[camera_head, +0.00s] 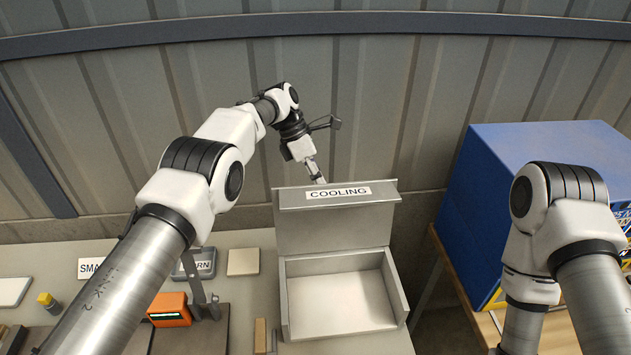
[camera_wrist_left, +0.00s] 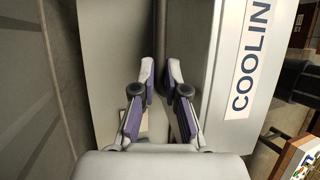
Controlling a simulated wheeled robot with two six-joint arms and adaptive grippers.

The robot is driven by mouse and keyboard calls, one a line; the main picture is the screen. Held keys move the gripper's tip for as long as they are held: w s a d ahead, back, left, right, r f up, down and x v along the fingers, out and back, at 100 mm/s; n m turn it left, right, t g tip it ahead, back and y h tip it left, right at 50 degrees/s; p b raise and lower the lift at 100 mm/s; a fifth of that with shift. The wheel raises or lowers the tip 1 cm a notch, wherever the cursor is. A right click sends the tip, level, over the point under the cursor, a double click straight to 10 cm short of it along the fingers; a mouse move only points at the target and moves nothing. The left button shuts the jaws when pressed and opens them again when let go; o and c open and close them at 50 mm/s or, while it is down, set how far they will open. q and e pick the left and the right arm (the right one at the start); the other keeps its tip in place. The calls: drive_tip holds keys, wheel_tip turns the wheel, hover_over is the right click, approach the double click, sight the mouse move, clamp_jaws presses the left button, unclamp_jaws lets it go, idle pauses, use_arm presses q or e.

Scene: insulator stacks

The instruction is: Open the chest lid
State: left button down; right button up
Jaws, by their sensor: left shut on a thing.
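The grey metal chest (camera_head: 401,292) stands on the bench in the head view, with its inside showing empty. Its lid (camera_head: 335,232) is raised steeply at the back, and the front lip bears a "COOLING" label (camera_head: 338,192). My left gripper (camera_head: 319,180) reaches the lid's top edge from behind, its tips partly hidden there. In the left wrist view my left gripper (camera_wrist_left: 161,78) has its two fingers close together at the lid (camera_wrist_left: 212,100), shut on it. The exact contact is hard to see. My right gripper is out of view.
A blue box (camera_head: 530,150) stands on a wooden surface at the right. An orange device (camera_head: 170,309), a yellow-capped item (camera_head: 47,301) and a beige block (camera_head: 243,262) lie on the bench left of the chest. A corrugated wall (camera_head: 380,90) closes off the back.

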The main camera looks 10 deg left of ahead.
use_arm(q)
drive_tip(key=shift+a+f, duration=0.1)
drive_tip(key=shift+f, duration=0.45)
drive_tip(key=c, duration=1.6)
unclamp_jaws()
drive_tip(key=o, duration=0.4)
drive_tip(key=shift+w+f, duration=0.1)
drive_tip(key=shift+w, duration=0.35)
